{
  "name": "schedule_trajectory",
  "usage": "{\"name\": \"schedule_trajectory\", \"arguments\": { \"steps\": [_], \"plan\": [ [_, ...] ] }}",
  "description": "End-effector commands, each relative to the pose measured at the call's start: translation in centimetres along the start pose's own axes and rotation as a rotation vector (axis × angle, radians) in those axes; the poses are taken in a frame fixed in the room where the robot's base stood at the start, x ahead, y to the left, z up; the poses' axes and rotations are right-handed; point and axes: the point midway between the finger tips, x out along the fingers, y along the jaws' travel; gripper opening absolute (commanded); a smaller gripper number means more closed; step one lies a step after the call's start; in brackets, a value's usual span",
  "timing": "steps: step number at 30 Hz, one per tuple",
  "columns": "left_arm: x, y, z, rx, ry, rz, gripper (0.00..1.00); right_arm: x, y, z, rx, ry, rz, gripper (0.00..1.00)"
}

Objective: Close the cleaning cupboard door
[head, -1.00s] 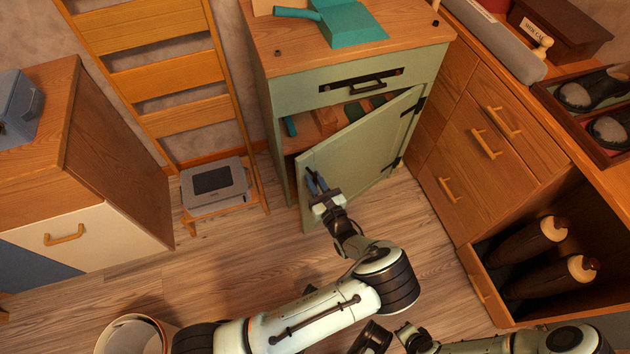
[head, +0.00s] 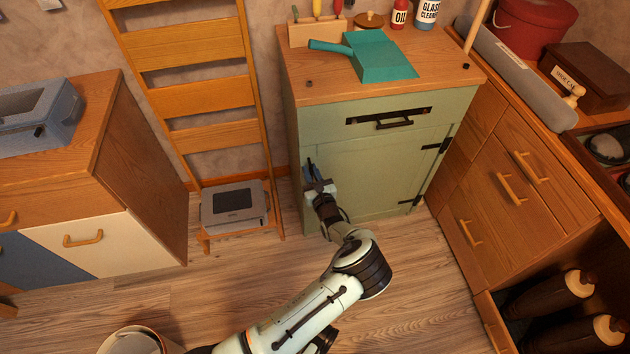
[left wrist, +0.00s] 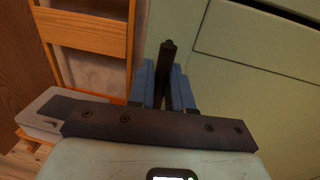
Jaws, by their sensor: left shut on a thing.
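The cleaning cupboard door (head: 380,175) is pale green and hinged on its right side. In the head view it stands flush or nearly flush with the cupboard front, and no interior shows. A small gap at its left edge cannot be ruled out. My left gripper (head: 315,170) is at the door's left edge, shut on the dark door handle (left wrist: 168,60), which stands between the blue fingers in the left wrist view. The green door panel also fills the right of that view (left wrist: 240,75). My right gripper is not in view.
Above the door is a drawer with a dark handle (head: 394,123). A teal dustpan (head: 380,57) lies on the cupboard top. A ladder-like wooden rack (head: 205,95) and a grey box (head: 235,205) stand left. Wooden drawers (head: 500,180) stand right.

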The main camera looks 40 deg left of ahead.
Motion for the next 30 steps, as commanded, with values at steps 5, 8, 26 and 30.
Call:
{"name": "schedule_trajectory", "arguments": {
  "steps": [5,8,26,30],
  "plan": [
    [0.4,-0.1,0.4,-0.001,-0.005,-0.002,0.00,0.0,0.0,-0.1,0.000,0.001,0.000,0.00],
    [0.4,0.0,0.4,-0.002,-0.006,-0.002,0.34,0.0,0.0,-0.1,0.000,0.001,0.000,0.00],
    [-1.7,0.0,0.3,0.001,-0.001,0.000,0.34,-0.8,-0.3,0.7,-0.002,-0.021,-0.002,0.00],
    [-4.7,-0.1,0.5,0.000,-0.003,-0.003,0.34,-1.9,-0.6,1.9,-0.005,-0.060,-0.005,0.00]
  ]
}}
